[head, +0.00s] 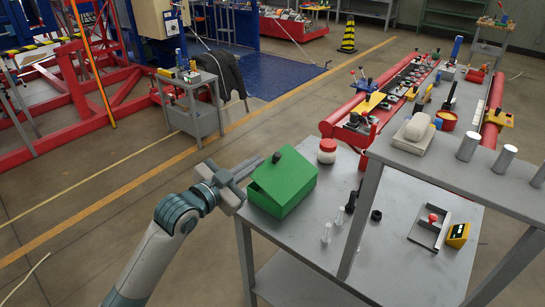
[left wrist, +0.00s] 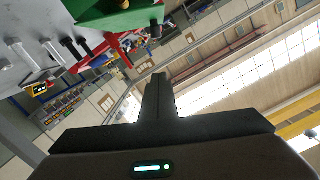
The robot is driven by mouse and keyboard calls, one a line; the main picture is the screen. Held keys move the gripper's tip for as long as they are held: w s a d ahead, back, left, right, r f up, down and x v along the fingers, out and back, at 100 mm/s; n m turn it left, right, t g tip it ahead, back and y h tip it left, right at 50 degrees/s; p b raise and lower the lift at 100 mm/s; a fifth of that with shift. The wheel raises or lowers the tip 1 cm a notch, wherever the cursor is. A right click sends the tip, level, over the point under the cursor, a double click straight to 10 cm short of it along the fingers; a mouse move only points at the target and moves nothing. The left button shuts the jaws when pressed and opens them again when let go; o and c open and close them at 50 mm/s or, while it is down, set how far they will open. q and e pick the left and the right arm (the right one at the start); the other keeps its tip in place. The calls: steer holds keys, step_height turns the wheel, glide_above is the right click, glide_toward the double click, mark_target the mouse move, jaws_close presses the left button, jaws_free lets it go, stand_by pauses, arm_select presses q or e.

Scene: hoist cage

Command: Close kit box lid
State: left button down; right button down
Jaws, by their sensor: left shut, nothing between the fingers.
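The green kit box (head: 286,184) stands at the left corner of the grey workbench. In the left wrist view the shut fingers (left wrist: 157,90) point up towards the green box (left wrist: 118,16) at the top edge. My right gripper is not in view.
The bench (head: 390,235) holds a red-and-white jar (head: 327,151) behind the box, small clear and black parts, and a grey tray (head: 429,229) at the right. A raised grey shelf (head: 470,176) stands over the bench's right side. Open floor lies left of the bench.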

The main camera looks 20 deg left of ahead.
mark_target(272, 172)
arm_select(q)
steer(key=shift+w, duration=0.1)
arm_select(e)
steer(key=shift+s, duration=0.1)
